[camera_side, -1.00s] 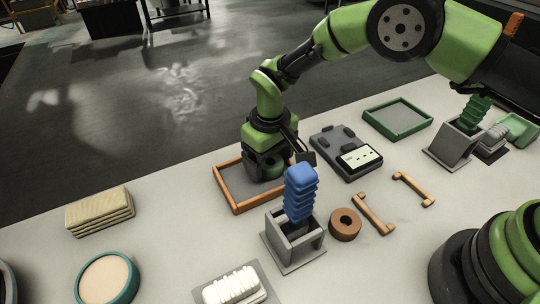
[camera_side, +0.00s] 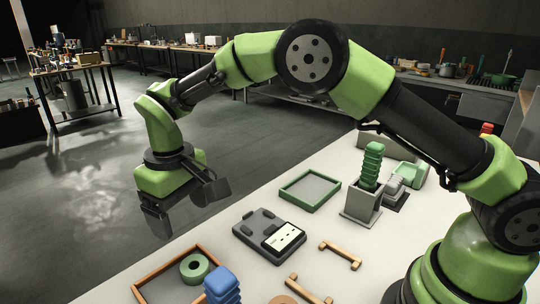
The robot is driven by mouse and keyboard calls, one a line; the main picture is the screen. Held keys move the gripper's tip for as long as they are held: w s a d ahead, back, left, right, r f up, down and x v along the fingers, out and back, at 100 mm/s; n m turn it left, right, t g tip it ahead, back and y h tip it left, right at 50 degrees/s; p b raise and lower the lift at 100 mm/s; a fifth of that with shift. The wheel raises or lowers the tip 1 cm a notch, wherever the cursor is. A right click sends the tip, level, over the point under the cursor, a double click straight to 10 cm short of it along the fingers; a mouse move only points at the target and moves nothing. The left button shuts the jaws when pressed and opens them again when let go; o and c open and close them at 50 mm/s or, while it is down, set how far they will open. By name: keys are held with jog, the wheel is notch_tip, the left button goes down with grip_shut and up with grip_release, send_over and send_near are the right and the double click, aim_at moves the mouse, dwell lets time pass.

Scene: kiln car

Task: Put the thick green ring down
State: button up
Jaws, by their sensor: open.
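The thick green ring (camera_side: 203,274) lies flat in the orange-rimmed tray (camera_side: 163,268) at the bottom left of the side view, near the tray's far right corner. The tray's near part is cut off by the picture's bottom edge. My gripper (camera_side: 160,226) is raised above and to the left of the ring in the picture, clear of it. Its jaws are open and nothing shows between them. The fingers are dark and partly lost against the floor.
A blue ribbed stack (camera_side: 222,286) stands just right of the ring, partly cut off. A grey device (camera_side: 268,236), a green-rimmed tray (camera_side: 310,191), a green ribbed stack (camera_side: 371,168) in a grey holder, and wooden handles (camera_side: 340,255) are further right. Bare table lies between them.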

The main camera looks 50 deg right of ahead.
jog(key=s+d+r+m+t+y, duration=0.15)
jog(key=s+d+r, duration=0.25)
jog(key=r, duration=0.4)
jog(key=s+d+r+m+t, duration=0.2)
jog(key=s+d+r, duration=0.1)
jog(key=d+r, duration=0.3)
jog(key=s+d+r+m+t, duration=0.1)
jog(key=s+d+t, duration=0.1)
jog(key=s, duration=0.6)
jog(key=s+d+r+m+t, duration=0.1)
jog(key=s+d+m, duration=0.1)
jog(key=s, duration=0.6)
jog(key=shift+s+d+r+t, duration=0.15)
jog(key=shift+d+r+t, duration=0.1)
jog(key=shift+d+t, duration=0.15)
